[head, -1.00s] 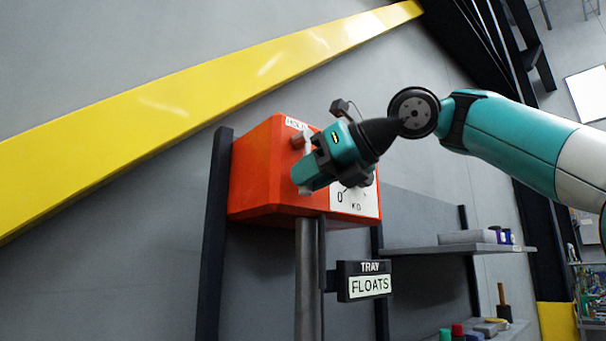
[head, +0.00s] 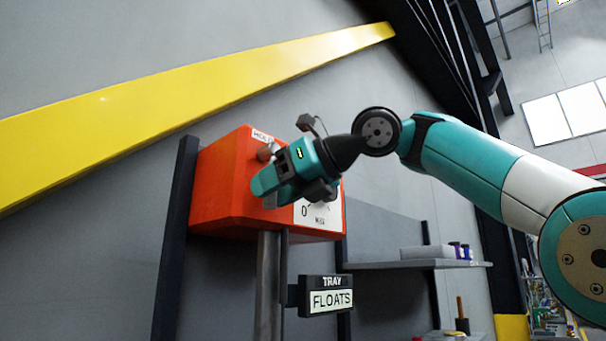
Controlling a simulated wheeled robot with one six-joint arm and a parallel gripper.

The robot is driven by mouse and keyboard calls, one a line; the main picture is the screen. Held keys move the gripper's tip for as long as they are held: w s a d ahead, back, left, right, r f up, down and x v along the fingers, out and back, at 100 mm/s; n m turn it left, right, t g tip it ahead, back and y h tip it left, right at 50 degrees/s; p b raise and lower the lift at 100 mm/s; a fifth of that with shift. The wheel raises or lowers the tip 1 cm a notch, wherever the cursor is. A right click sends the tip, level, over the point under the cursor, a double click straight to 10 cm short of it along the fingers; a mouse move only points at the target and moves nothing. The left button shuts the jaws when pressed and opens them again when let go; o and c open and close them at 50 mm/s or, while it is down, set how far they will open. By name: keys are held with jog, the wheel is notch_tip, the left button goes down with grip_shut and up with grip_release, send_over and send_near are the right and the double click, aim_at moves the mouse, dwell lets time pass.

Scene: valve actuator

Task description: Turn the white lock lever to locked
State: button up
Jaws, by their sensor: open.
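An orange-red box (head: 222,190) stands on a grey post (head: 269,290) and carries a "HOLD" label (head: 263,137) near its top edge. A brownish knob (head: 265,154) sticks out of its front below that label. The white dial plate (head: 328,216) with "0" and "KG" is partly covered by my gripper. My gripper (head: 268,184), teal and dark grey, is in front of the box face, just below the knob. It is open, and contact with the box cannot be told. I cannot make out the white lock lever; my gripper hides part of the face.
A "TRAY FLOATS" sign (head: 326,296) hangs beside the post. Dark uprights (head: 174,240) flank the box. A grey shelf (head: 420,265) with small items is to the right. A yellow beam (head: 180,105) crosses the wall above. My arm comes in from the right.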

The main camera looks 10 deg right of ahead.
jog(key=shift+d+r, duration=0.1)
jog(key=p+v, duration=1.1)
jog(key=v, duration=0.6)
jog(key=shift+s, duration=0.1)
jog(key=s+a+f+m+g+h+b, duration=0.15)
jog(key=f+m+b, duration=0.25)
jog(key=f+m, duration=0.85)
jog(key=a+f+m+g+h+b, duration=0.1)
jog(key=a+f+m+g+b, duration=0.2)
jog(key=f+m, duration=0.95)
jog(key=s+f+m+g+h+b, duration=0.1)
jog(key=s+f+m, duration=0.3)
jog(key=f, duration=0.5)
jog(key=s+d+f+m+g+h+b, duration=0.1)
jog(key=s+f+m+g+b, duration=0.1)
jog(key=f, duration=0.7)
jog(key=s+f+m+g+h+b, duration=0.1)
jog(key=s+f+m+h+b, duration=0.1)
jog(key=s+f+m, duration=0.5)
jog(key=shift+d+f+m+b, duration=0.35)
jog(key=shift+f+b, duration=0.25)
jog(key=shift+f, duration=0.35)
